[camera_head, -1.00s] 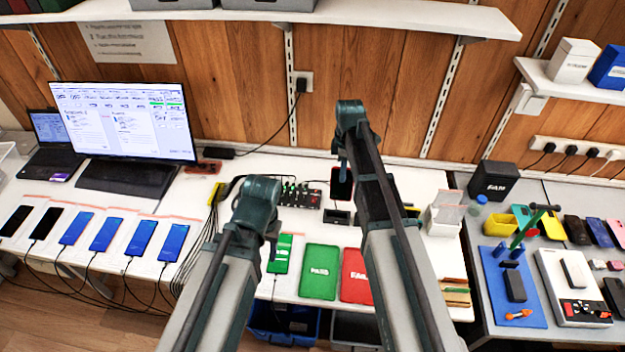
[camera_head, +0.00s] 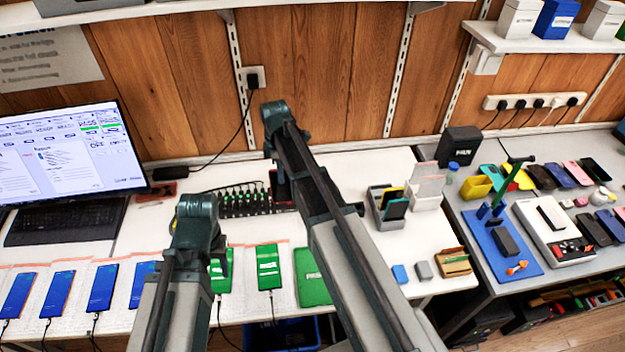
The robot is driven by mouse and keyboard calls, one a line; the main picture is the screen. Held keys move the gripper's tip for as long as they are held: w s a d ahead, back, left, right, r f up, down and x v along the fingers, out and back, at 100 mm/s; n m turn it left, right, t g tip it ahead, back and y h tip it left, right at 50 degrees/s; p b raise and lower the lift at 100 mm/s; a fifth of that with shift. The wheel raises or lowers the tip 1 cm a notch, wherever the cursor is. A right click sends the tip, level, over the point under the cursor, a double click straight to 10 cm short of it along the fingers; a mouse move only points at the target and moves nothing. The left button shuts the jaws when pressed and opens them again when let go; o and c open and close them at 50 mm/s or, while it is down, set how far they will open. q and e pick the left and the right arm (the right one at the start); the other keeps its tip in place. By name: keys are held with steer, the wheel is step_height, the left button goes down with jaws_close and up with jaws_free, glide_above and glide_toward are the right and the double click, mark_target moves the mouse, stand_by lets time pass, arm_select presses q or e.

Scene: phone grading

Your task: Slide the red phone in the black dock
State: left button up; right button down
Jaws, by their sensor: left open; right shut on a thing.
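The red phone (camera_head: 282,186) stands roughly upright at the back of the white table, its dark face toward me and a thin red edge showing. My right gripper (camera_head: 271,151) reaches down to its top and is shut on it; the fingertips are small and partly hidden. A low dark piece (camera_head: 284,207), probably the black dock, shows just under the phone, mostly covered by my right arm. I cannot tell whether the phone is inside it or above it. My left gripper (camera_head: 216,246) is open and empty over the front of the table, its fingertips mostly hidden.
A black hub (camera_head: 240,203) with green lights sits left of the phone. A grey rack (camera_head: 373,199) holding phones stands to the right. Green phones (camera_head: 268,268) and a green mat (camera_head: 309,276) lie in front. A monitor (camera_head: 65,155) stands left. Bare table shows behind the rack.

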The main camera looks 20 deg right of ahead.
steer(key=s+d+f+b, duration=0.2)
steer(key=d+f+b, duration=0.4)
steer(key=d, duration=0.5)
steer(key=shift+s+d+f, duration=0.2)
steer(key=shift+s+f, duration=0.2)
steer(key=shift+f+b, duration=0.35)
steer(key=shift+b, duration=0.05)
stand_by(1.3)
steer(key=shift+f+b, duration=0.45)
steer(key=shift+f, duration=0.1)
stand_by(0.3)
steer(key=shift+f+b, duration=0.6)
steer(key=shift+b, duration=0.05)
steer(key=shift+f, duration=0.1)
steer(key=shift+f+b, duration=0.55)
steer(key=shift+b, duration=0.15)
